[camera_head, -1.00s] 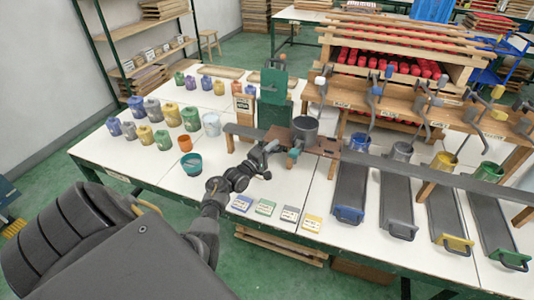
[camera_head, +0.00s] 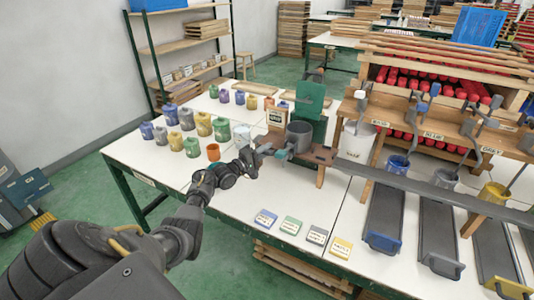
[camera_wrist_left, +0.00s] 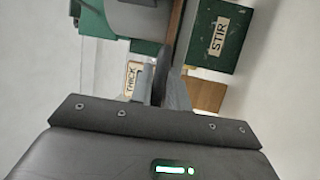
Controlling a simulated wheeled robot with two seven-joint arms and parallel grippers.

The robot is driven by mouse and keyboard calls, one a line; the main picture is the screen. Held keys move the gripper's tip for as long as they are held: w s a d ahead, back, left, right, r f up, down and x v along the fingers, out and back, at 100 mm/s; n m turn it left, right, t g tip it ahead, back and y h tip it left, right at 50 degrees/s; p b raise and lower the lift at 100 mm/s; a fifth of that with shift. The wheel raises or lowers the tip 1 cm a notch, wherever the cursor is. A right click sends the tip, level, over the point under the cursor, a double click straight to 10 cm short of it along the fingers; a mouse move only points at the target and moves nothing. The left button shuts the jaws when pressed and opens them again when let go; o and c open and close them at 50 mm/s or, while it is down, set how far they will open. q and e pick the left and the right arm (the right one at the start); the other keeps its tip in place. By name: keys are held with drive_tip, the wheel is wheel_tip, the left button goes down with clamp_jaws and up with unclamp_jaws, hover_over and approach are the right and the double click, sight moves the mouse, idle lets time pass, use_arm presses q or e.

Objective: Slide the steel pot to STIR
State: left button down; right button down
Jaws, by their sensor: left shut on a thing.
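The steel pot (camera_head: 299,137) stands upright on a brown carriage (camera_head: 320,155) on the grey rail, in front of the green stand (camera_head: 311,97). My left gripper (camera_head: 281,154) is at the near left of the pot, shut at the carriage's teal-ended handle; the exact grip is partly hidden. In the left wrist view the pot's grey side (camera_wrist_left: 142,18) shows at the top, and the gripper's fingers (camera_wrist_left: 163,85) are close together. The green STIR plate (camera_wrist_left: 219,38) is right of them, and a THICK label (camera_wrist_left: 131,80) is left. My right gripper is out of view.
The grey rail (camera_head: 430,185) runs right past a white bucket (camera_head: 357,142) and dark chutes (camera_head: 385,215). Labelled cards (camera_head: 290,225) lie along the front edge. White tabletop between is clear.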

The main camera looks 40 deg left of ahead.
use_arm(q)
drive_tip(key=shift+w+a+r, duration=0.1)
drive_tip(key=shift+a+r, duration=0.25)
drive_tip(key=shift+r, duration=0.25)
drive_tip(key=c, duration=1.6)
unclamp_jaws()
drive_tip(key=shift+o, duration=0.6)
drive_tip(key=shift+f, duration=0.25)
drive_tip(key=shift+s+d+f, duration=0.1)
drive_tip(key=shift+s+f, duration=0.05)
drive_tip(key=shift+s, duration=0.05)
drive_tip(key=v, duration=1)
drive_tip(key=shift+s, duration=0.3)
drive_tip(key=shift+f, duration=0.1)
